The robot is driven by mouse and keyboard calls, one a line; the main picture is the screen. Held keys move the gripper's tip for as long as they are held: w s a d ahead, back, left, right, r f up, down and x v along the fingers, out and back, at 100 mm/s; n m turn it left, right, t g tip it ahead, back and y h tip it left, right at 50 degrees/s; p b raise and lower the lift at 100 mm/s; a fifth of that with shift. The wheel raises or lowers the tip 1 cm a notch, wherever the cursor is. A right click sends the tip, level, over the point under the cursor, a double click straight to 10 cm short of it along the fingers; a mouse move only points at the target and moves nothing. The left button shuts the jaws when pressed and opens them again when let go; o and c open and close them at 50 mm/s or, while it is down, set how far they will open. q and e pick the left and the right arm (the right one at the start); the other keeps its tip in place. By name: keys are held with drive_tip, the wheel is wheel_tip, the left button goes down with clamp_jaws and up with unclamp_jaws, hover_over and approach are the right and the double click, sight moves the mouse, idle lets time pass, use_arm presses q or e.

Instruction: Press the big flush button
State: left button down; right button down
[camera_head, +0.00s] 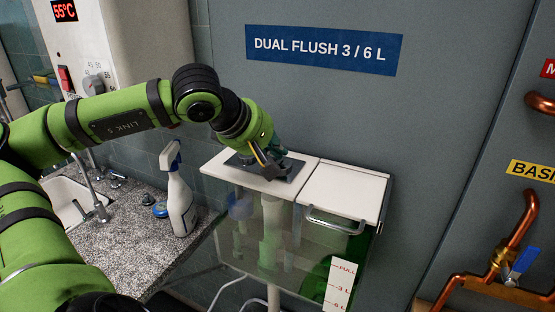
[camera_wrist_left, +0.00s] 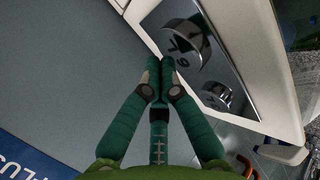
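The flush plate (camera_head: 293,172) is a dark, shiny panel on the white cistern lid (camera_head: 226,167). In the left wrist view the plate carries two round metal buttons. The bigger button (camera_wrist_left: 186,38) stands up at the top, and the smaller button (camera_wrist_left: 216,94) is below it to the right. My left gripper (camera_wrist_left: 158,66) is shut and empty, its teal fingertips together just left of the bigger button. I cannot tell whether they touch it. In the head view my left gripper (camera_head: 268,170) is over the plate and hides the buttons. My right gripper is not in view.
A white lidded box (camera_head: 345,190) with a metal handle adjoins the lid. The clear tank (camera_head: 260,235) is below. A spray bottle (camera_head: 178,200) stands on the speckled counter (camera_head: 140,240) at left. Copper pipes (camera_head: 515,225) are at right, and a blue sign (camera_head: 323,50) is behind.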

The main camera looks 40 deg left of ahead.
use_arm(q)
wheel_tip(320, 180, up, 6)
drive_tip(key=p, duration=0.4)
drive_tip(key=shift+p, duration=0.35)
idle(0.8)
